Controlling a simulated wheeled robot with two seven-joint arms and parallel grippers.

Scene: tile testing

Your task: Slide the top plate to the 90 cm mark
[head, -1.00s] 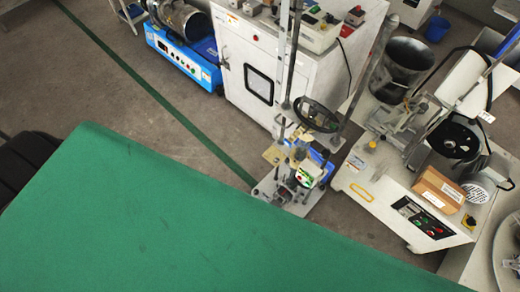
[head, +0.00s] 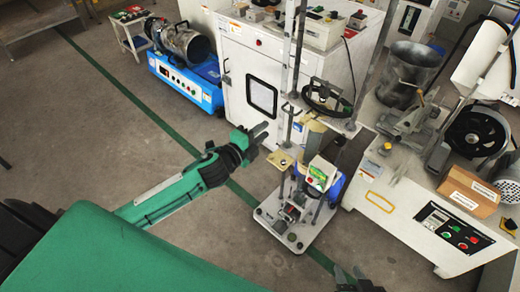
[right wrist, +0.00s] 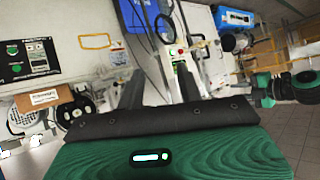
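The upright testing stand (head: 300,222) has a flat base on the floor, two tall posts, a dark handwheel (head: 327,95) and a small tan plate (head: 281,160) at mid height. Which part is the top plate, and any centimetre scale, I cannot make out. My left gripper (head: 265,132) is just left of the stand in the picture, with its two fingers apart and nothing between them. My right gripper (head: 352,277) is at the bottom edge, below the stand. In the right wrist view its fingers (right wrist: 158,88) are wide apart and empty, with the stand (right wrist: 180,58) beyond them.
A white cabinet (head: 262,85) stands behind the stand. A white bench (head: 400,190) with a control panel, a cardboard box (head: 469,190) and a metal bucket (head: 408,72) is on the right. A blue-based machine (head: 186,82) is at the back left.

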